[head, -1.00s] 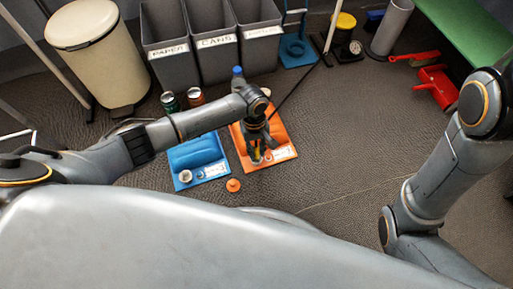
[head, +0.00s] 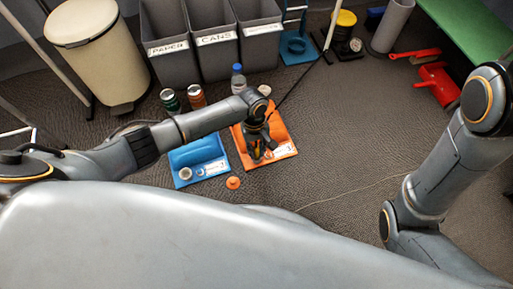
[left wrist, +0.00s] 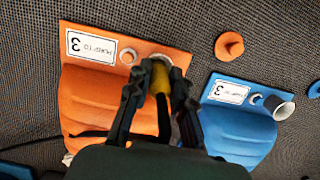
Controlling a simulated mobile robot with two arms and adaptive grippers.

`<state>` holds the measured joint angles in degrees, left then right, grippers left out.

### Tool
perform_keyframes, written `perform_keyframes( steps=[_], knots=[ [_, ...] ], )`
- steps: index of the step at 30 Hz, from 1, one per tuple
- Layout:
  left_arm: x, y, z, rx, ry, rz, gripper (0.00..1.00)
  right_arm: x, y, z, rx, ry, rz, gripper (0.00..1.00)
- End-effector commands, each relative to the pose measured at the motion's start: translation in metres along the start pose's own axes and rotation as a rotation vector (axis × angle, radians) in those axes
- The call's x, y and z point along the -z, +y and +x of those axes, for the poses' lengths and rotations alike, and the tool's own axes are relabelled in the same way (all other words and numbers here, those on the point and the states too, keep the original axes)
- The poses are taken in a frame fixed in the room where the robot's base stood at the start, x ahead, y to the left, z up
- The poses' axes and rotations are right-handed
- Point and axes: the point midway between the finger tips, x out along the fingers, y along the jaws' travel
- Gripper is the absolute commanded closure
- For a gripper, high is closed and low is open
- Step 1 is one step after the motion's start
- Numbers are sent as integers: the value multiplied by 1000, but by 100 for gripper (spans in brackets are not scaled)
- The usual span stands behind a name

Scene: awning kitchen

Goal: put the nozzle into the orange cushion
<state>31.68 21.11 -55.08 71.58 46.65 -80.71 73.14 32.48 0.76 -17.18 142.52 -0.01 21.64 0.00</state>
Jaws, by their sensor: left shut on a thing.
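The orange cushion (head: 284,137) lies flat on the floor; it also shows in the left wrist view (left wrist: 90,100) with a "PUMP TO 3" label and two round fittings at one edge. My left gripper (head: 257,155) is over that edge, pointing down. In the left wrist view it (left wrist: 160,90) is shut on the yellow nozzle (left wrist: 160,76). The nozzle's tip overlaps the pale ring of one fitting (left wrist: 165,59). I cannot tell whether the tip is inside it or just above. My right gripper is out of view.
The blue cushion (head: 196,152) lies beside the orange one. An orange plug (head: 233,183) is on the floor in front. Cans (head: 170,99) and a bottle (head: 238,77) stand behind my left forearm. A thin dark hose runs back towards a yellow-topped gauge device (head: 345,25).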

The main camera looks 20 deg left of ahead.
Motion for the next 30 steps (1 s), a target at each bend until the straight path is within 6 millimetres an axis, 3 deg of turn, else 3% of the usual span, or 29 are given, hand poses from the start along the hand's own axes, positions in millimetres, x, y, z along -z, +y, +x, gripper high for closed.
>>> perform_keyframes(
  steps=[20, 21, 24, 30],
  knots=[
    [1, 0, 7, 0, 0, -1, 100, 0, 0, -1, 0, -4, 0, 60],
    [1, 0, 7, 0, 0, -1, 74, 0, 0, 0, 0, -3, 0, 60],
    [1, 0, 7, 0, 0, -1, 54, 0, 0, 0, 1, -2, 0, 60],
    [1, 0, 7, 0, 0, 0, 52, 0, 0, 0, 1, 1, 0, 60]
  ],
)
